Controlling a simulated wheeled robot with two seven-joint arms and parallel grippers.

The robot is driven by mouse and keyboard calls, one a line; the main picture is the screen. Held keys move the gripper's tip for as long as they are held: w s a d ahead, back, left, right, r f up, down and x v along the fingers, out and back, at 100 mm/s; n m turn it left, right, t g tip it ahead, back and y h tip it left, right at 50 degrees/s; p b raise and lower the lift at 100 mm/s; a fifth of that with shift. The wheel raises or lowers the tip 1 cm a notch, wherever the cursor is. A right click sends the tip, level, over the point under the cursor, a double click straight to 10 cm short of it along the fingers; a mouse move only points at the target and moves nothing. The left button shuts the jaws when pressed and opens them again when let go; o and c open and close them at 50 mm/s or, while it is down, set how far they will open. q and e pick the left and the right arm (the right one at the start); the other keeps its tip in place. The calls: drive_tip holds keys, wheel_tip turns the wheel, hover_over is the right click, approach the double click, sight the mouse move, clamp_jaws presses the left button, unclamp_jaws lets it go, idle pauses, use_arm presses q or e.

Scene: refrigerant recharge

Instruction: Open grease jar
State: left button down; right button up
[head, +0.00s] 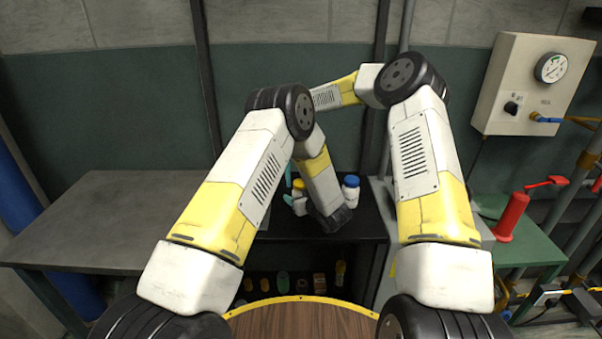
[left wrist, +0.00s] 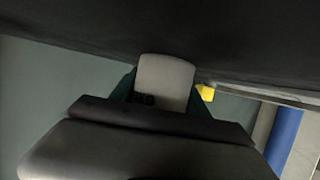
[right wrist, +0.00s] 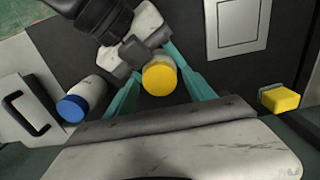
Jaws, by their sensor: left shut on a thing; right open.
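The grease jar has a yellow lid (head: 299,184), seen from above in the right wrist view (right wrist: 160,76). My left gripper (head: 303,206) is shut on its pale body (left wrist: 165,80), with a teal finger on each side in the left wrist view. My right gripper (right wrist: 155,65) is open, its teal fingers on either side of the lid. A gap seems to show between them and the lid; contact is not clear. The lid is on the jar; whether it is loose cannot be told. Much of the jar is hidden by my left gripper and arm.
A white jar with a blue lid (head: 351,188) stands close by, also in the right wrist view (right wrist: 82,100). A yellow block (right wrist: 280,98) lies opposite it. Several small items (head: 283,281) sit on a lower shelf. The grey tabletop (head: 110,210) at left is clear.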

clamp_jaws()
drive_tip(key=n, duration=0.8)
drive_tip(key=shift+n, duration=0.3)
drive_tip(key=n, duration=0.4)
drive_tip(key=shift+n, duration=0.4)
drive_tip(key=shift+o, duration=0.4)
unclamp_jaws()
